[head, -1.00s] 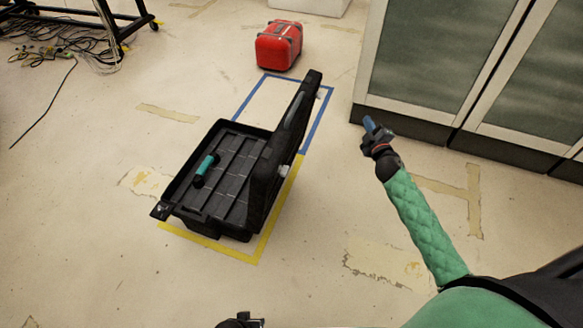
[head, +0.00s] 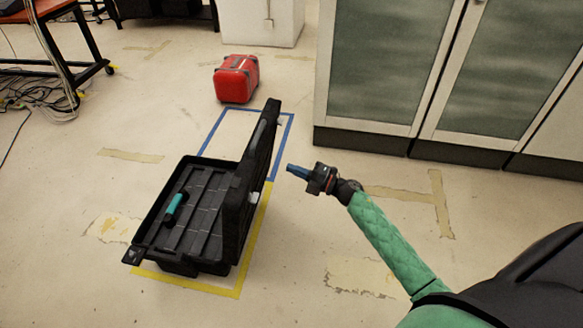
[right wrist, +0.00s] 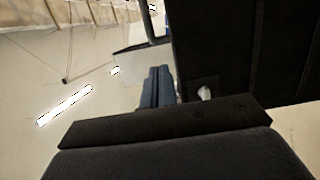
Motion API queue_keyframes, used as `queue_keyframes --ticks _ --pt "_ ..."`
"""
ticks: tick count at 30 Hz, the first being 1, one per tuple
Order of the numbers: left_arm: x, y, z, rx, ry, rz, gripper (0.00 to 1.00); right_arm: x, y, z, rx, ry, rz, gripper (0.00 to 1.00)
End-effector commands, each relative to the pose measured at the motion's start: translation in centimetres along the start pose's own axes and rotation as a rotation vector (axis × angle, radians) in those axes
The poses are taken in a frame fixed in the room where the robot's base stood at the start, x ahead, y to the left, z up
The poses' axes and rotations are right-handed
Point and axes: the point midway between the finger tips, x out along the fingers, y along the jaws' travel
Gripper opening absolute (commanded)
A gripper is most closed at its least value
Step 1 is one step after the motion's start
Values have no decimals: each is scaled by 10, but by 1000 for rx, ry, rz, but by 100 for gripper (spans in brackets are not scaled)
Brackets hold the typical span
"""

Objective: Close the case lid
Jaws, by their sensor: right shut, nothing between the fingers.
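The black case (head: 190,222) stands open on the floor inside a yellow tape outline. Its lid (head: 254,185) stands upright along the case's right side. A teal and black handheld thing (head: 174,206) lies in the case. My right gripper (head: 290,168) is shut and empty, just right of the lid, its blue fingertips pointing left toward it with a gap between. In the right wrist view the blue fingers (right wrist: 158,87) are together, and the dark lid (right wrist: 235,50) fills the upper right. My left gripper is not in view.
A red case (head: 236,79) stands behind the blue tape outline (head: 288,135). Cabinets with glass doors (head: 395,65) stand at the back right. A cart with cables (head: 60,50) is at the far left. The floor around the case is clear.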

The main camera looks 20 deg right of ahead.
Motion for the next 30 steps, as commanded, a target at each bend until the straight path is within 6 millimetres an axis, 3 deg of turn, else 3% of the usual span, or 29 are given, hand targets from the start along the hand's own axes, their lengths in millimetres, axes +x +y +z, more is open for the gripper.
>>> queue_keyframes --ticks 12,18,30 --pt "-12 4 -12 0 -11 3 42 75 2 0 3 -1 3 0" --pt "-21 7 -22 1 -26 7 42 102 1 0 1 -2 2 0" --pt "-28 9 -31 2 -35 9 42 115 0 0 2 -2 0 0"
